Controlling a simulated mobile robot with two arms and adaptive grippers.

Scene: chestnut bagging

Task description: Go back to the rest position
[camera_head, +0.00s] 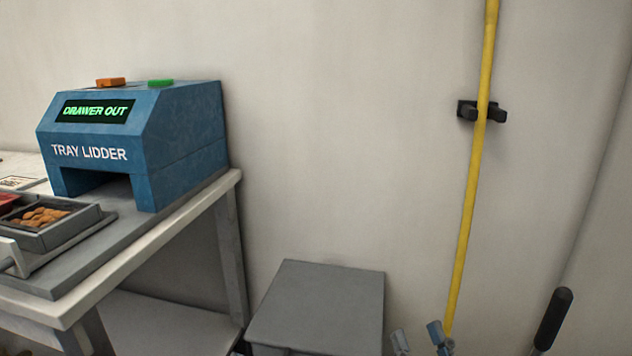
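My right gripper (420,341) shows only at the bottom edge, right of the grey box. Its two bluish-grey fingertips stand apart with nothing visible between them. The rest of it is cut off by the frame. My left gripper is not in view. The blue tray lidder (185,135) stands on the table at the left, and its screen reads "DRAWER OUT". Its drawer (75,247) is out at the front and carries a grey tray (88,216) with brown chestnuts (40,217).
The light table (190,212) has a lower shelf (165,325). A grey flat-topped box (320,305) stands right of it by the wall. A yellow pole (470,205) hangs in a black wall clip (497,113). A black handle (553,318) rises at the lower right.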

